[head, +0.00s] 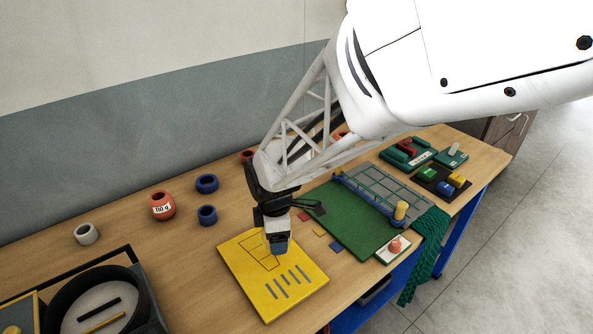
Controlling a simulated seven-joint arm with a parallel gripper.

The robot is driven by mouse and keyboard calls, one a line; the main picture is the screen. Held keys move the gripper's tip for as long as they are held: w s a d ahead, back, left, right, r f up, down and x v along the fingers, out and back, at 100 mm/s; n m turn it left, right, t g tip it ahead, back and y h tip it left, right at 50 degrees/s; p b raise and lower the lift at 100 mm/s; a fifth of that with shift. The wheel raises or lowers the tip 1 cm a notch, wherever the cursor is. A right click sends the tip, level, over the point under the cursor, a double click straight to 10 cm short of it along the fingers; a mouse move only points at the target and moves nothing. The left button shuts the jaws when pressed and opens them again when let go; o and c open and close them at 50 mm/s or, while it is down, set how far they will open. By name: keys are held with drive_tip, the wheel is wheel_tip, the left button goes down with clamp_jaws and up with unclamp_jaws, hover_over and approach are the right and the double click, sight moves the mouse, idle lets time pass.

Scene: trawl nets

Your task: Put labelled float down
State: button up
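An orange-red float with a white label reading about "110 g" (162,206) stands upright on the wooden table, left of my arm and apart from my gripper. My gripper (278,247) points down over the yellow board (245,270). Something blue-grey shows at its fingertips; I cannot tell whether it is a held piece or part of the fingers. Whether the fingertips touch the board is unclear. A small orange float (395,246) sits on a white card at the table's right front edge.
Two blue rings (207,215) and a grey ring (86,233) stand near the labelled float. A round black tray (138,296) is at lower left. A green mat (335,222) with netting lies right. Bare table (185,250) lies left of the yellow board.

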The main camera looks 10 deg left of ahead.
drive_tip(key=s+d, duration=0.4)
drive_tip(key=s, duration=0.3)
drive_tip(key=s+d, duration=0.3)
drive_tip(key=s, duration=0.5)
drive_tip(key=shift+s+d+r+n, duration=0.25)
drive_tip(key=shift+d+r+n, duration=0.1)
drive_tip(key=shift+r+n, duration=0.1)
drive_tip(key=shift+w, duration=0.1)
hover_over(270, 262)
drive_tip(key=shift+f, duration=0.75)
drive_tip(key=shift+f, duration=0.1)
drive_tip(key=shift+f, duration=1.65)
drive_tip(key=shift+f, duration=0.15)
